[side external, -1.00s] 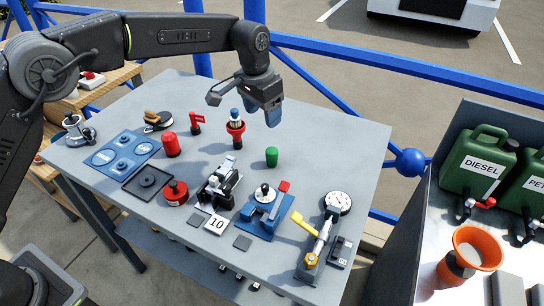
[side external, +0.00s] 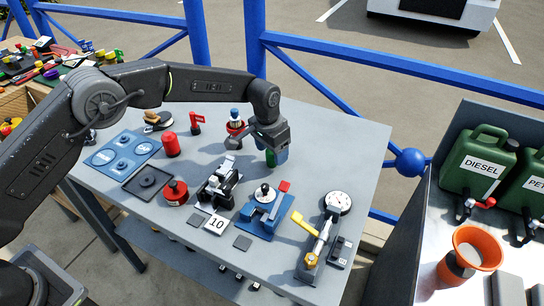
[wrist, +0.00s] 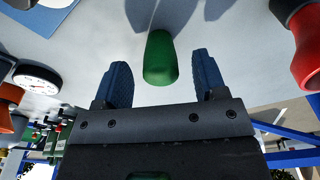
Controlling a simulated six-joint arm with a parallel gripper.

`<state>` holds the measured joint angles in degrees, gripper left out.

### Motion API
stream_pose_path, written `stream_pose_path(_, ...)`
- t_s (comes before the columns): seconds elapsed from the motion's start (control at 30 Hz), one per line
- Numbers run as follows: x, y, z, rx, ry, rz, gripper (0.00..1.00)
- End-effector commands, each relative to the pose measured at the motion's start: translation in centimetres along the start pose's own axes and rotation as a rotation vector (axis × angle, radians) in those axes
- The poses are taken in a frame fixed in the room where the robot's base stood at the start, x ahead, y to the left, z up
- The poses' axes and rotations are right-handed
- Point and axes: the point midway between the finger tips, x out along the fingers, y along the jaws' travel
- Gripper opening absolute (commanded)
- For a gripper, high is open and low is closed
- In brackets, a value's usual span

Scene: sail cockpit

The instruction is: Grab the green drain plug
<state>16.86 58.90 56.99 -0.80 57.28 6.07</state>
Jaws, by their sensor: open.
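The green drain plug (wrist: 160,58) is a small green cylinder with a rounded top, standing on the grey table. In the wrist view it lies between and just ahead of the two blue fingertips of my gripper (wrist: 163,78), with a gap on each side. In the side view my gripper (side external: 262,150) is low over the table at the plug (side external: 281,157), which is partly hidden behind it. My gripper is open and empty.
A red cylinder (side external: 171,145) is further left. A blue vise-like fixture (side external: 262,218) and a dial gauge (side external: 338,202) are in front. The table (side external: 340,150) is clear right of the plug.

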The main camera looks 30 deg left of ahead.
Motion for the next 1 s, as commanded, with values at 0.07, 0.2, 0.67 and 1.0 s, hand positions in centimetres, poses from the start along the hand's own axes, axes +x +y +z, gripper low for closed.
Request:
stream_pose_path(0.07, 1.3, 0.0, 0.0, 0.0, -0.001, 0.001, 0.65)
stream_pose_path(0.2, 2.4, 0.0, -0.1, 0.0, 0.003, 0.001, 0.65)
stream_pose_path(0.67, 2.5, 0.0, 0.0, 0.001, 0.003, 0.001, 0.45)
stream_pose_path(1.0, 2.5, 0.0, 0.0, 0.001, 0.003, 0.001, 0.12)
